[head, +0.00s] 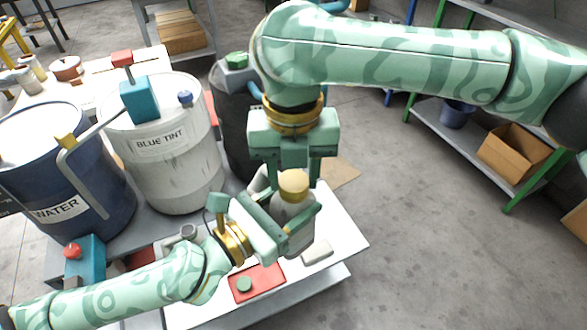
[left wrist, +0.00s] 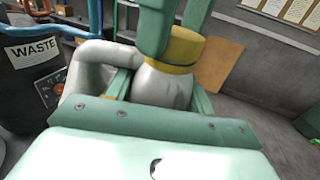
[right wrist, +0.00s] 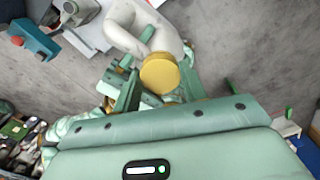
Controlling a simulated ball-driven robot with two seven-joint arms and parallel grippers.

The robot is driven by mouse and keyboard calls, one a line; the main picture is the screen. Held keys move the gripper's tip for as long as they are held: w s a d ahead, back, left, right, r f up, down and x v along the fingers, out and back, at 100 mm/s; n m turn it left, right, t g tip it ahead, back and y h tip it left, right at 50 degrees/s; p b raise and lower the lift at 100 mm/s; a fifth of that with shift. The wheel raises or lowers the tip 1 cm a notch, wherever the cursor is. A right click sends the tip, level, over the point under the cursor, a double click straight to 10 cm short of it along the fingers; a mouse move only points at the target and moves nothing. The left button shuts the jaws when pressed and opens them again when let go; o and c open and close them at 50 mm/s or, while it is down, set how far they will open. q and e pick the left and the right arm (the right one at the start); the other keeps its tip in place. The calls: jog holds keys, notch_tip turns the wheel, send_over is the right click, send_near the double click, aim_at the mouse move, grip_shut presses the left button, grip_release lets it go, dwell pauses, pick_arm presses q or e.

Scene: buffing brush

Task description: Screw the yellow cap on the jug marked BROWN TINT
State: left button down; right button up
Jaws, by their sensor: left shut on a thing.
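The yellow cap (head: 293,184) sits at the top of a pale jug (head: 290,212); whether it is threaded on I cannot tell. No label shows on the jug's visible side. My left gripper (head: 283,222) is shut on the jug's body from the side, above the white table. My right gripper (head: 289,178) points down from above, its fingers open on either side of the cap. The left wrist view shows the cap (left wrist: 186,48) behind one right finger. The right wrist view shows the cap (right wrist: 160,74) between the fingers and the jug's curved handle (right wrist: 127,20).
A red plate (head: 266,272) with a green knob and a pale block (head: 317,251) lie on the white table (head: 335,230). Behind stand a BLUE TINT drum (head: 180,170), a blue WATER drum (head: 100,190) and a dark WASTE drum (left wrist: 22,80). The floor at right is open before a shelf.

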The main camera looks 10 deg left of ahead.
jog(key=m, duration=0.5)
jog(key=shift+c, duration=0.2)
jog(key=m, duration=0.3)
jog(key=shift+m, duration=0.4)
jog(key=m, duration=1)
jog(key=o, duration=1.2)
jog(key=shift+c, duration=0.2)
notch_tip(320, 180, up, 12)
jog(key=shift+w+a+f, duration=0.1)
